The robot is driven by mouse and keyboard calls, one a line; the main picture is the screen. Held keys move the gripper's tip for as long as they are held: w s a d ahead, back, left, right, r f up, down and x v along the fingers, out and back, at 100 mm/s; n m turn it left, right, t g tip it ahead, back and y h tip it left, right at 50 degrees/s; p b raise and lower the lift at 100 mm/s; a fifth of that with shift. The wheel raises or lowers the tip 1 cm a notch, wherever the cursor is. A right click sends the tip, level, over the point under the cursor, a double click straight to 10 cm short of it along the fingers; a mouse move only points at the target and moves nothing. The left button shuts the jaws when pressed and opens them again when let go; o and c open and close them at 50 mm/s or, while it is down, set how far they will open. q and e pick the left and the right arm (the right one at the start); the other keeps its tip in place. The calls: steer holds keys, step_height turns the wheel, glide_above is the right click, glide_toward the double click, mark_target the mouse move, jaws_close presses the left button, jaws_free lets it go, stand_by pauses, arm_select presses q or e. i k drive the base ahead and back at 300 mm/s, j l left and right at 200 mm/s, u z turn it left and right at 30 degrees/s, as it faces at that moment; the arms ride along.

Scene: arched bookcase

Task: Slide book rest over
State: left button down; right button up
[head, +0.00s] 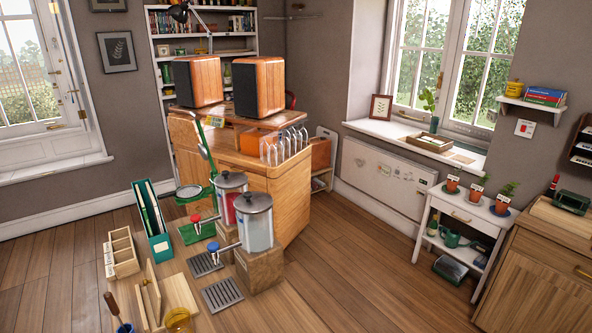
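Neither of my grippers is in view. A low wooden stand (176,298) with an upright panel (152,291) is on the floor at the bottom left; it may be the book rest, but I cannot tell for sure. A teal holder (161,246) with upright files or books is on the floor behind it. A white bookcase (157,50) with several rows of books is against the back wall. A small wall shelf (531,105) at the right carries a few books (544,96) and a yellow pot.
A wooden desk (289,190) with two wooden speakers (259,88) stands in the middle. Two drink dispensers (257,227) on wooden blocks are in front of it. A light wooden crate (122,254) is on the left floor. The floor (360,270) at centre right is clear.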

mark_target(175, 290)
steer(key=u, duration=1.25)
steer(key=k+j, duration=0.1)
steer(key=j, duration=0.55)
steer(key=k+z, duration=0.05)
